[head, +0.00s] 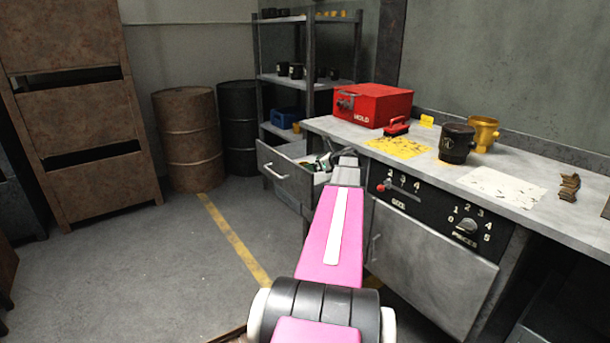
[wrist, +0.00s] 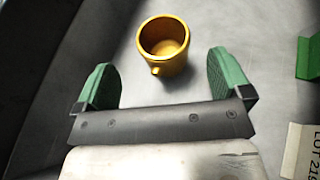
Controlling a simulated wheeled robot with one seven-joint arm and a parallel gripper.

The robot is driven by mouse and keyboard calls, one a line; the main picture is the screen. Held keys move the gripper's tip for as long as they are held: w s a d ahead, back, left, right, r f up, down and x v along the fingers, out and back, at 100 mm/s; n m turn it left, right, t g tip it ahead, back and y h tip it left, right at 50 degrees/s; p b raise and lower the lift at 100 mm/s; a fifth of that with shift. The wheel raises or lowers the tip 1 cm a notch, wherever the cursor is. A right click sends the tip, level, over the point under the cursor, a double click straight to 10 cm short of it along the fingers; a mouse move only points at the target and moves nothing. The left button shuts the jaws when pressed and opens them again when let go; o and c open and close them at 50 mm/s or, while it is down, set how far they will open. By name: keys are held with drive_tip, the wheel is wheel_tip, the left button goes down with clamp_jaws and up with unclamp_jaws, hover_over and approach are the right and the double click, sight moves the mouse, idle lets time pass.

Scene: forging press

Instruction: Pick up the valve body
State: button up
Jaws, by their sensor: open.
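A gold, round, hollow piece with a small stub on its near side (wrist: 164,46) sits on a grey surface in the wrist view; it may be the valve body, though nothing labels it. My gripper (wrist: 165,74) is open and empty. Its two green fingers are spread wide, with the gold piece just beyond them and roughly centred, not touching. In the head view, my arm's end is at the open drawer (head: 284,174) under the counter and partly hides its contents. A gold flared piece (head: 483,131) also stands on the counter.
The counter holds a red box (head: 372,105), a dark mug-like pot (head: 456,143), a yellow sheet (head: 398,147) and a white sheet (head: 500,187). A green piece (wrist: 308,58) and a lot label (wrist: 300,152) lie right of my gripper. Floor at left is clear.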

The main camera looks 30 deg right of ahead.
drive_tip(key=shift+x, duration=3.2)
drive_tip(key=shift+d+r, duration=0.1)
drive_tip(key=shift+r, duration=0.05)
drive_tip(key=shift+c, duration=0.3)
drive_tip(key=c, duration=1)
drive_tip(key=shift+c, duration=1)
drive_tip(key=shift+r, duration=0.15)
